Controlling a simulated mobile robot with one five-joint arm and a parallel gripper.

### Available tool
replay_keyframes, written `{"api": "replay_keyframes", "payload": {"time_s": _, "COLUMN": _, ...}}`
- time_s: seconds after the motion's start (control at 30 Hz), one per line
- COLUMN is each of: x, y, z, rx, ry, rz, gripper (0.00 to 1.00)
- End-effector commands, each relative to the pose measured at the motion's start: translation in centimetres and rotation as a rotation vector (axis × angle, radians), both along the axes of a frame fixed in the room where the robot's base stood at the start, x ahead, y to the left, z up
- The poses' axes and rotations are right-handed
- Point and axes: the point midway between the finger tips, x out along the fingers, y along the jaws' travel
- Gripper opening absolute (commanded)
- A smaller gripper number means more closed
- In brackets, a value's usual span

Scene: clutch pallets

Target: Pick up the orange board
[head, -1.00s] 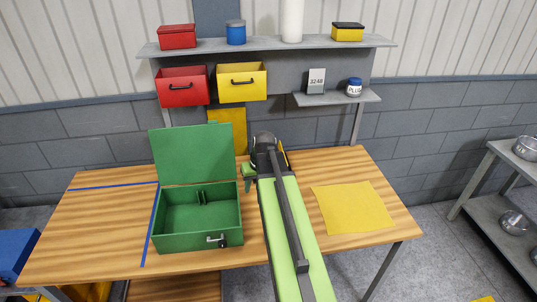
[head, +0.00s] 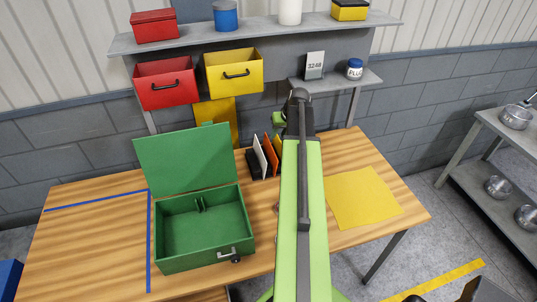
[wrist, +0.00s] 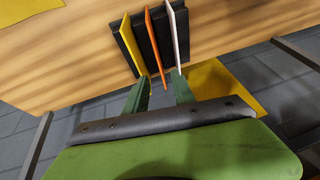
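The orange board (wrist: 155,42) stands on edge in a dark slotted rack (wrist: 124,42), between a yellow board (wrist: 132,45) and a white board (wrist: 173,35). In the head view the orange board (head: 270,153) and the white board (head: 260,156) show just left of my arm, which partly covers the rack. In the wrist view my gripper (wrist: 162,78) is open, with one green finger on each side of the orange board's near end. The right finger is close to the white board's end. I cannot tell whether either finger touches a board. The fingertips are not clear in the head view.
An open green box (head: 202,262) stands on the wooden table (head: 100,235), left of the rack. A yellow sheet (head: 362,197) lies at right. A grey shelf (head: 270,31) with red and yellow bins hangs behind. Blue tape lines mark the clear left table area.

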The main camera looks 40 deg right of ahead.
Motion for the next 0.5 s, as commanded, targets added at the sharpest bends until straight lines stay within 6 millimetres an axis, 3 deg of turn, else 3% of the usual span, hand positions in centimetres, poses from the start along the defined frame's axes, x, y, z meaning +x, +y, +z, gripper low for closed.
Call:
{"api": "replay_keyframes", "payload": {"time_s": 0.03, "x": 0.4, "y": -0.1, "z": -1.6, "rx": 0.000, "ry": 0.000, "rz": 0.000, "gripper": 0.31}}
{"api": "replay_keyframes", "payload": {"time_s": 0.2, "x": 1.9, "y": -0.4, "z": -5.3, "rx": 0.000, "ry": 0.000, "rz": 0.001, "gripper": 0.31}}
{"api": "replay_keyframes", "payload": {"time_s": 0.5, "x": 4.3, "y": -0.8, "z": -10.4, "rx": 0.000, "ry": 0.000, "rz": 0.000, "gripper": 0.31}}
